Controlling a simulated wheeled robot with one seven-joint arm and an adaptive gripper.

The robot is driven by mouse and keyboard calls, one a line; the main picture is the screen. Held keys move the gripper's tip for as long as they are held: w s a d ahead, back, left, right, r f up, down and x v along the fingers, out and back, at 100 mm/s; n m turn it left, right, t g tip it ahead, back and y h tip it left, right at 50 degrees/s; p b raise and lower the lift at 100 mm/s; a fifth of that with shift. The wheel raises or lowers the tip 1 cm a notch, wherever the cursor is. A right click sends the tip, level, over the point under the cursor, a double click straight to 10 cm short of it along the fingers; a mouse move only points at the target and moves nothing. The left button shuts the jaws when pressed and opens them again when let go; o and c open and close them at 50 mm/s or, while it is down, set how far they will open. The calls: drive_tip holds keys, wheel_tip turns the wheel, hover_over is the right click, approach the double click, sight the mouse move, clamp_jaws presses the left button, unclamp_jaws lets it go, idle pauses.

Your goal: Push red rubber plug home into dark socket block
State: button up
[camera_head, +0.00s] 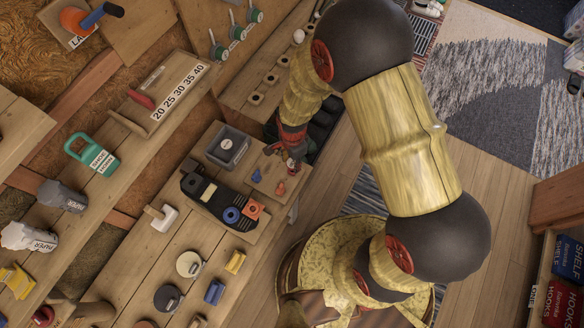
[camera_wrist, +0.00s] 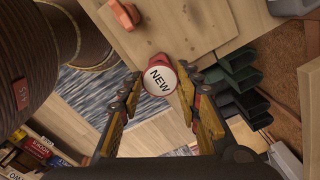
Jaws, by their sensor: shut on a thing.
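My gripper (camera_head: 292,158) is over the right end of the workbench in the head view. In the wrist view my gripper (camera_wrist: 163,84) has its two fingers on either side of a round plug (camera_wrist: 160,79) with a white face marked NEW and a red edge. It is shut on this plug. The plug's far end is hidden.
A grey bin (camera_head: 228,146) stands left of my gripper. Dark green bins (camera_wrist: 242,97) sit beside the bench edge. Open floor lies to the right.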

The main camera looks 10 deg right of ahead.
drive_tip(key=shift+f+b, duration=1)
drive_tip(key=shift+f, duration=0.5)
drive_tip(key=o, duration=1.4)
drive_tip(key=shift+r+p, duration=3.4)
drive_tip(key=shift+r, duration=1.1)
